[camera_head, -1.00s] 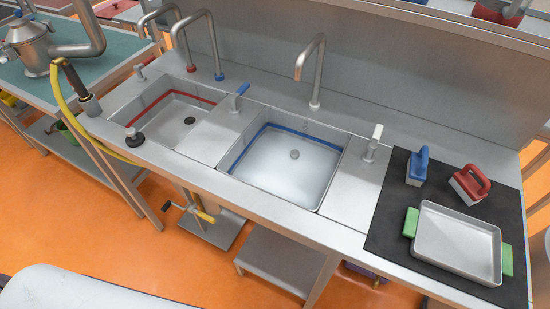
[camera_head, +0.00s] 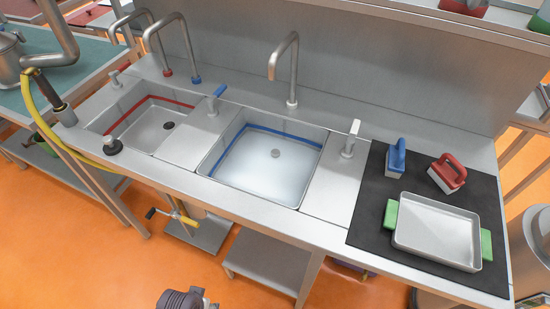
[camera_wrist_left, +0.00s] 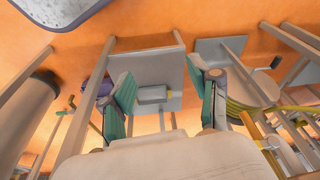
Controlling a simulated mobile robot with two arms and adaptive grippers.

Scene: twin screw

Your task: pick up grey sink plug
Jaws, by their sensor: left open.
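A small round grey piece, which looks like the grey sink plug (camera_head: 275,153), sits in the middle of the floor of the blue-banded right basin (camera_head: 240,183). I cannot tell whether it is seated in the drain. A black plug (camera_head: 112,146) stands on the counter at the front left corner of the red-banded left basin (camera_head: 150,142). My left gripper (camera_wrist_left: 161,98) is open and empty in the left wrist view, its green-padded fingers spread apart over the floor and lower shelves. A dark part of my arm shows at the head view's bottom edge, well below the sink. My right gripper is not in view.
Faucets (camera_head: 292,75) rise behind the basins, with levers (camera_head: 350,138) beside them. A black mat (camera_head: 375,222) at right holds a blue brush (camera_head: 396,158), a red brush (camera_head: 447,173) and a tray (camera_head: 436,230). A yellow hose (camera_head: 58,135) hangs at left.

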